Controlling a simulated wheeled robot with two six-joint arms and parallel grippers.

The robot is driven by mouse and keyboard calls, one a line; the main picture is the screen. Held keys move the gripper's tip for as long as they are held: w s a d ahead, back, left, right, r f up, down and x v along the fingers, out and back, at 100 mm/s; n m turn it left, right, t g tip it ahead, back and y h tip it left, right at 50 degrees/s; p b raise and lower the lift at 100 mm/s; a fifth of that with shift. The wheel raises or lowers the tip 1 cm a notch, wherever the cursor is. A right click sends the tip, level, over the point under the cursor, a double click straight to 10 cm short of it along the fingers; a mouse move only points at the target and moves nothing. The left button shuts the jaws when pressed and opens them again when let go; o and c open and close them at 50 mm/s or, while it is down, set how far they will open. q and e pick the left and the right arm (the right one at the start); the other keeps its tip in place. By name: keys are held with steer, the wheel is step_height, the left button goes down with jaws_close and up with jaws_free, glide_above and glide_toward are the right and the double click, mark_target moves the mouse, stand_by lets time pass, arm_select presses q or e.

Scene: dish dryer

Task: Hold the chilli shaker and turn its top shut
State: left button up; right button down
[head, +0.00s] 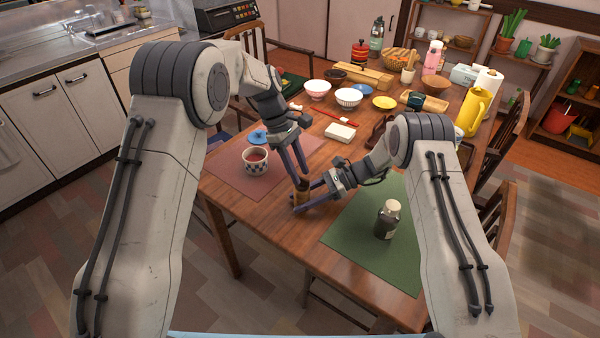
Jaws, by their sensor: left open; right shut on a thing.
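The chilli shaker (300,198) stands on the wooden table between the pink mat and the green mat. It is small, with an amber-brown body and a darker top. My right gripper (307,199) comes in from the right and is shut on the shaker's body, low over the table. My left gripper (294,165) points down from above, with its open fingers around or just beside the shaker's top. I cannot tell whether they touch it. The fingers hide part of the shaker, and how far its top is turned does not show.
A checked cup (255,162) stands on the pink mat (228,183), left of the grippers. A dark jar with a pale lid (388,218) stands on the green mat (345,235). A white box (340,132) and several bowls are behind. The table's front edge is near.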

arm_select(q)
steer(key=shift+s+d+f, duration=0.15)
steer(key=shift+d+f, duration=0.05)
steer(key=shift+f, duration=0.35)
jaws_close()
